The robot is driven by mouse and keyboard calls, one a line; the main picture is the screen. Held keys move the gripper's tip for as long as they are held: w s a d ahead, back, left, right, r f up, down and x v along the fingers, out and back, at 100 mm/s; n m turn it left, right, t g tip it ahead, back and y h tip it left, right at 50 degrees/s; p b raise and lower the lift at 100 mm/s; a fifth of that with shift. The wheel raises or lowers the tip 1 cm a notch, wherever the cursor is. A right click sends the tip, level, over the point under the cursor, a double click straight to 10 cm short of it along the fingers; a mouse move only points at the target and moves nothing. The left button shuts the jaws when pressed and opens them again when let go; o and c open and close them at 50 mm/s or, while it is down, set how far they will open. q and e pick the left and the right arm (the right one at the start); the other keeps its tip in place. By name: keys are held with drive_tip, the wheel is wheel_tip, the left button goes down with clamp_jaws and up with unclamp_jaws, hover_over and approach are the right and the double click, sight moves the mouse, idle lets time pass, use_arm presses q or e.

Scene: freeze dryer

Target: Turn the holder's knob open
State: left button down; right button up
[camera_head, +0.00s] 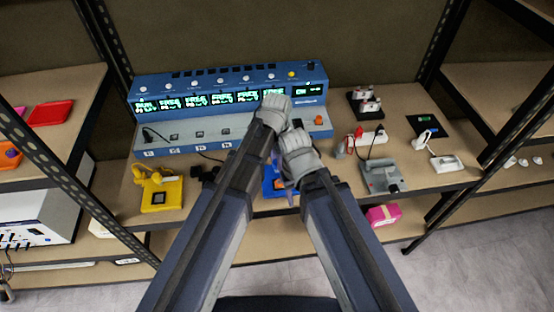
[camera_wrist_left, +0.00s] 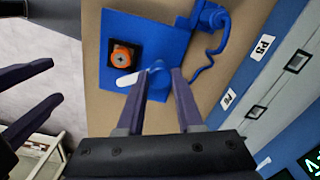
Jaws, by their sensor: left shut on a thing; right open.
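A blue holder (camera_wrist_left: 115,20) lies flat on the bench and shows in part between my arms in the head view (camera_head: 268,187). An orange knob (camera_wrist_left: 126,57) with a cross on its face sits on a black square on the holder. My left gripper (camera_wrist_left: 158,74) is shut on a small blue piece (camera_wrist_left: 157,65) beside the knob; a white rounded tip (camera_wrist_left: 127,80) shows next to it. What joins the two is hidden by the fingers. My right gripper (camera_wrist_left: 55,82) is open and empty, off to the left in the left wrist view, apart from the holder.
A blue console (camera_head: 165,90) with lit displays stands behind the holder. A yellow device (camera_head: 160,195) stands at left, a grey device (camera_head: 383,176) at right. A blue cord (camera_wrist_left: 221,50) runs close to the holder. The bench edge lies in front.

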use_arm(q)
drive_tip(key=n, duration=0.5)
drive_tip(key=shift+n, duration=0.3)
drive_tip(key=n, duration=0.5)
drive_tip(key=shift+n, duration=0.4)
drive_tip(key=c, duration=0.6)
unclamp_jaws()
drive_tip(key=shift+o, duration=0.2)
drive_tip(key=shift+r, duration=0.1)
wheel_tip(320, 180, up, 8)
drive_tip(key=p, duration=0.8)
drive_tip(key=shift+f, duration=0.2)
